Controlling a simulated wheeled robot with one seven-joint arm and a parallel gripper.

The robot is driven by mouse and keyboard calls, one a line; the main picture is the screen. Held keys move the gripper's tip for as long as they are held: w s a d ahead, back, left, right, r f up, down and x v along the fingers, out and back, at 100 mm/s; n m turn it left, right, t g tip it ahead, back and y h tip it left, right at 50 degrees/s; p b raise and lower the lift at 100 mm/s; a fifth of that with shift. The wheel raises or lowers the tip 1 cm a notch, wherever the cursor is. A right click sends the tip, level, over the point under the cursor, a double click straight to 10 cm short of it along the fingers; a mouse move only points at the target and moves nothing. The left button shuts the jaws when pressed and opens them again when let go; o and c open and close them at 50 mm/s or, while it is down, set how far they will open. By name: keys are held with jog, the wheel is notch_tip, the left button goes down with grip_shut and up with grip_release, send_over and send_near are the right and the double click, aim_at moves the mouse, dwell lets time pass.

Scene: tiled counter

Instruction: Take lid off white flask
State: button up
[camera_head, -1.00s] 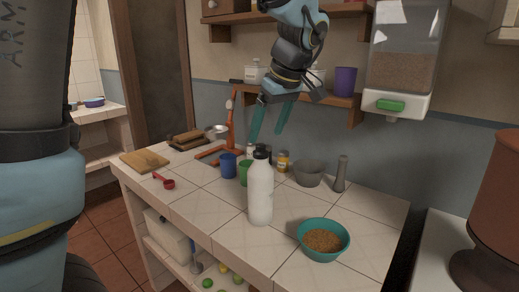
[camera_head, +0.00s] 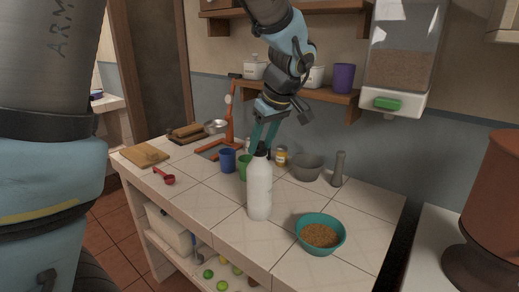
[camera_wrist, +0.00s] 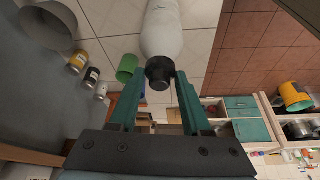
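The white flask (camera_head: 259,190) stands upright on the tiled counter, and it also shows at the top of the wrist view (camera_wrist: 162,32). Its black lid (camera_head: 262,149) is on top of it. In the wrist view the lid (camera_wrist: 159,74) lies between the ends of my gripper's two teal fingers (camera_wrist: 157,88). The fingers are apart, with the lid in or just beyond the gap; I cannot tell whether they touch it. In the head view my gripper (camera_head: 263,137) is just above and behind the lid, fingers pointing down.
A green cup (camera_head: 243,171) and a blue cup (camera_head: 227,160) stand left behind the flask. A grey bowl (camera_head: 306,167), a yellow-labelled jar (camera_head: 281,156) and a pepper mill (camera_head: 338,169) are behind right. A teal bowl of grain (camera_head: 320,234) is at front right. A shelf (camera_head: 320,95) hangs above.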

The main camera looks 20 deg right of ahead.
grip_shut()
